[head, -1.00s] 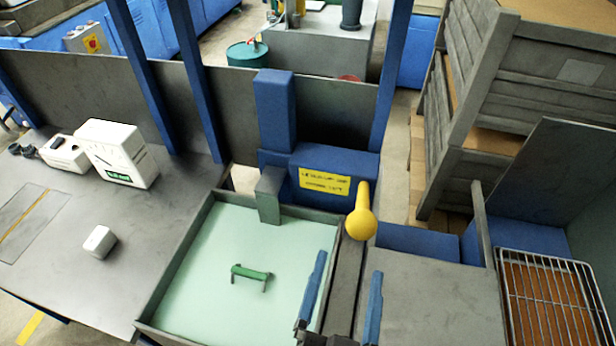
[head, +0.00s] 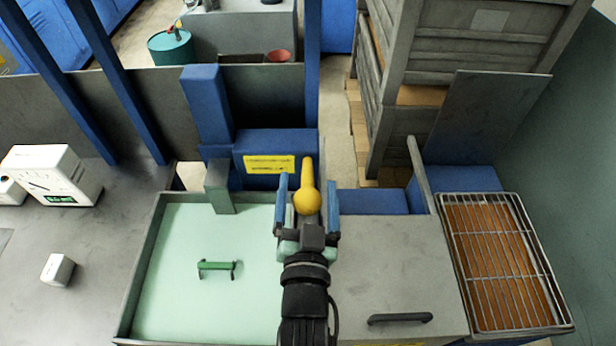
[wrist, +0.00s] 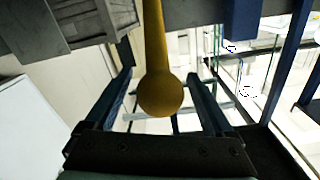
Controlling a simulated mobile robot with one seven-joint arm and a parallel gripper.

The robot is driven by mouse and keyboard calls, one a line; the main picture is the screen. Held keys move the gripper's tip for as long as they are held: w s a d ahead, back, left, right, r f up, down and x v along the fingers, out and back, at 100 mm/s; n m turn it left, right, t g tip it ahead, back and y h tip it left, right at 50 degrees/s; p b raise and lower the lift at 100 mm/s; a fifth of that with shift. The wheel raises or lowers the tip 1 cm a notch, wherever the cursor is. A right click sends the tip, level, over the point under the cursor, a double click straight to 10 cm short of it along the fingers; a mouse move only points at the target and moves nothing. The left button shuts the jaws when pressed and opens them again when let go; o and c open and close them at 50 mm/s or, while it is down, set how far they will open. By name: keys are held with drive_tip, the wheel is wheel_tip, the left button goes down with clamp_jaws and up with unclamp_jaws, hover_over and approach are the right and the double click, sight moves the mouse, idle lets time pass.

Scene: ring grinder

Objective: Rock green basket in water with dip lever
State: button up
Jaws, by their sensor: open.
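The dip lever (head: 307,190) is yellow with a round knob, standing at the back edge of the tank in front of a blue housing. The tank (head: 150,250) holds pale green water. The green basket's handle (head: 216,266) shows in the water; the rest of the basket cannot be made out. My gripper (head: 307,195) is open, with one blue finger on each side of the knob in the head view. In the wrist view the knob (wrist: 161,95) appears between the spread fingers, with gaps on both sides. I cannot tell whether either finger touches it.
A blue housing (head: 275,150) with a yellow label stands behind the lever. A grey cabinet top (head: 390,260) with a dark handle lies to the right, then a wire rack (head: 500,260). A small white box (head: 58,269) sits on the left bench.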

drive_tip(key=shift+w, duration=0.65)
clamp_jaws()
